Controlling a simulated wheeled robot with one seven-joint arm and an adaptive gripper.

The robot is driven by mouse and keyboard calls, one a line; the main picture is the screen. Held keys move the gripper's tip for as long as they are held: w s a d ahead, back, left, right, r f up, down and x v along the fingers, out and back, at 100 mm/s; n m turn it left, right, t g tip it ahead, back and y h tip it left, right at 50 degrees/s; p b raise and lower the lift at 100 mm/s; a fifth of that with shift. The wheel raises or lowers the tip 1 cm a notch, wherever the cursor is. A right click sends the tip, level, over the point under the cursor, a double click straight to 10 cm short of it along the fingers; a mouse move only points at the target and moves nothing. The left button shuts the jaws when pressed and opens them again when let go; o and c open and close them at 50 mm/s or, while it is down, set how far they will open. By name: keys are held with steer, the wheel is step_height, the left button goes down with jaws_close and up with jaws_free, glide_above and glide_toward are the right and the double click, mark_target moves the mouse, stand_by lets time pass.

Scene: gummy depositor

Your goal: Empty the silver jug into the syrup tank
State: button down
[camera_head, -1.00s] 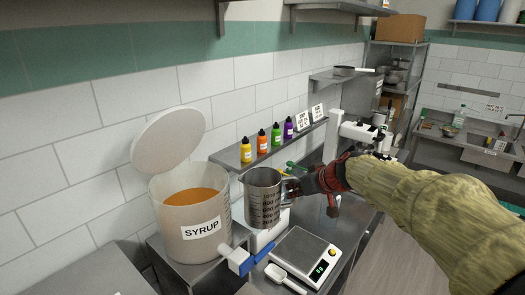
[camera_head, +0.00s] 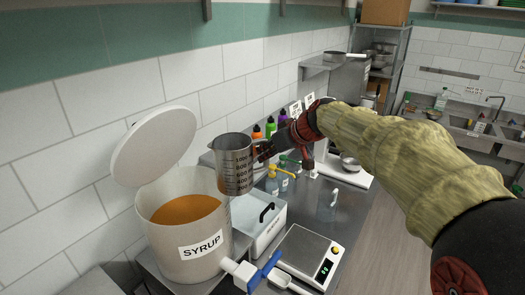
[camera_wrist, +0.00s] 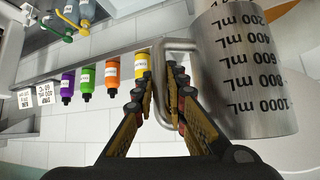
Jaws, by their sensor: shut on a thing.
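The silver jug (camera_head: 235,165), with dark volume marks, is held upright by its handle. My gripper (camera_head: 266,150) is shut on the handle, to the right of the jug. In the wrist view my gripper's fingers (camera_wrist: 160,95) close around the handle, and the jug (camera_wrist: 240,70) fills the upper right. The syrup tank (camera_head: 190,235) is a white tub with a SYRUP label and orange-brown syrup (camera_head: 186,209) inside. Its round lid (camera_head: 155,147) stands open behind it. The jug is raised at the tank's right rear rim. The jug's contents are hidden.
A blue-handled valve (camera_head: 262,270) sticks out from the tank. Coloured bottles (camera_wrist: 112,75) line a wall shelf. The tiled wall is close behind.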

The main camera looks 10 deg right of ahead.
mark_target(260, 141)
steer(key=shift+s+r+p, duration=0.15)
steer(key=shift+r+p, duration=0.15)
steer(key=shift+r, duration=0.15)
steer(key=shift+a+r+p, duration=0.1)
steer(key=shift+a+p, duration=0.05)
steer(key=shift+p, duration=0.2)
steer(key=shift+s+a+r+n+h+p, duration=0.2)
steer(key=shift+r+p, duration=0.25)
steer(key=shift+p, duration=0.5)
steer(key=shift+w+a+r+n+h+p, duration=0.1)
steer(key=shift+a+r+h+p, duration=0.25)
steer(key=shift+p, duration=0.6)
steer(key=shift+s+a+r+n+h+p, duration=0.1)
steer(key=shift+r+h+p, duration=0.15)
steer(key=shift+r+p, duration=0.5)
steer(key=shift+s+a+r+t+h+p, duration=0.1)
steer(key=shift+a+t+h+p, duration=0.2)
steer(key=shift+p, duration=1.6)
steer(key=shift+s+a+r+n+p, duration=0.15)
steer(key=shift+a+r+n+p, duration=0.2)
steer(key=shift+p, duration=0.7)
steer(key=shift+a+r+p, duration=0.1)
steer(key=shift+r+p, duration=0.1)
steer(key=shift+p, duration=0.2)
steer(key=shift+s+a+r+n+t+h, duration=0.2)
steer(key=shift+a+r+n+t+h, duration=0.1)
steer(key=shift+a+r+h, duration=0.2)
